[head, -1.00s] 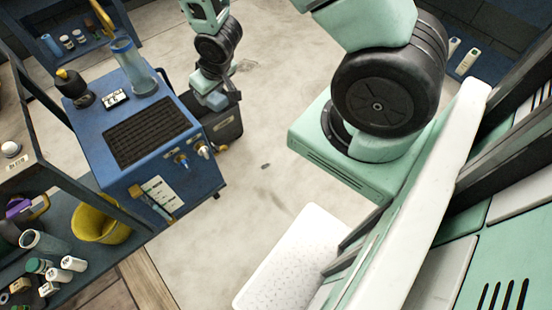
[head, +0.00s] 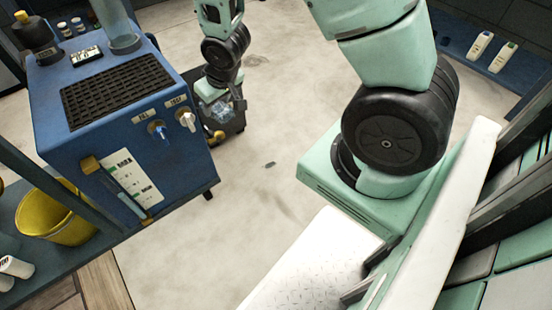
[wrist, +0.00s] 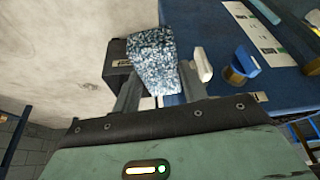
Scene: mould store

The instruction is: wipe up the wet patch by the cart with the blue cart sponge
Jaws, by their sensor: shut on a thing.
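The sponge (wrist: 152,60), speckled blue and white, is between the two fingers of my gripper (wrist: 158,92) in the wrist view, and the fingers are shut on it. In the head view my gripper (head: 222,108) is low beside the right side of the blue cart (head: 130,130), over a dark box (head: 234,126). That box also shows behind the sponge in the wrist view (wrist: 118,70). The floor (head: 200,250) carries a faint ring mark (head: 256,60) and a small dark spot (head: 270,164). I cannot tell which mark, if any, is the wet patch.
A yellow bucket (head: 55,215) is on a shelf at the left. The cart's front has knobs and a label (head: 130,175). White bottles (head: 480,46) stand on a blue shelf at the upper right. Open floor lies right of the cart.

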